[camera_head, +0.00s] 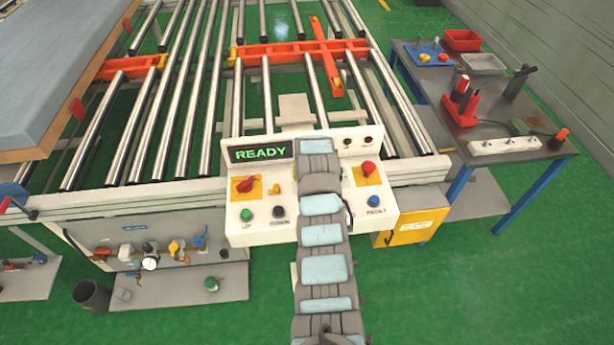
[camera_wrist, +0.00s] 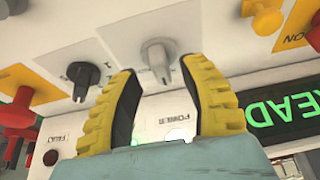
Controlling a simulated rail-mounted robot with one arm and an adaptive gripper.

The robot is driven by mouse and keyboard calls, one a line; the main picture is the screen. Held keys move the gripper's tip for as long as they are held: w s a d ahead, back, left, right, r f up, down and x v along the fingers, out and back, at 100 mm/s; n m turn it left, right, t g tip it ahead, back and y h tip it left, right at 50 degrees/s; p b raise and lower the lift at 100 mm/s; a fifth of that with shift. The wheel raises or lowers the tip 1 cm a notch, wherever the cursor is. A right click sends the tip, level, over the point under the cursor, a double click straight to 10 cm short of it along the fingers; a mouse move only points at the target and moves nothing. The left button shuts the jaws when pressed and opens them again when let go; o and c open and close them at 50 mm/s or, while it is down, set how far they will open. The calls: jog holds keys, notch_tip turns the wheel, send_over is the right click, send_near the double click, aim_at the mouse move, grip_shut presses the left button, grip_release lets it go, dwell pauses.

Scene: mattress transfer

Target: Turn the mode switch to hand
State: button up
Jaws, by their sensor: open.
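A grey-white rotary switch (camera_wrist: 157,62) stands on the white control panel (camera_wrist: 130,40), between my fingertips in the wrist view. A black rotary switch (camera_wrist: 82,76) sits to its left. I cannot read labels for these two, so which is the mode switch is unclear. My gripper (camera_wrist: 157,70) is open, its yellow-and-black fingers on either side of the grey-white switch, with visible gaps. In the head view my arm covers the middle of the panel (camera_head: 268,232), hiding both switches and my fingers.
A red rotary switch (camera_head: 245,184) on a yellow plate lies left and a red mushroom button (camera_head: 368,168) right. The green button (camera_head: 247,215), blue button (camera_head: 373,201) and READY display (camera_head: 260,152) are nearby. A roller conveyor (camera_head: 200,110) lies behind; a tool table (camera_head: 500,110) stands right.

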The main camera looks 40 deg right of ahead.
jog(key=v, duration=0.9)
jog(key=shift+r, duration=0.2)
jog(key=shift+s+a, duration=0.1)
jog(key=shift+s, duration=0.05)
dwell(0.5)
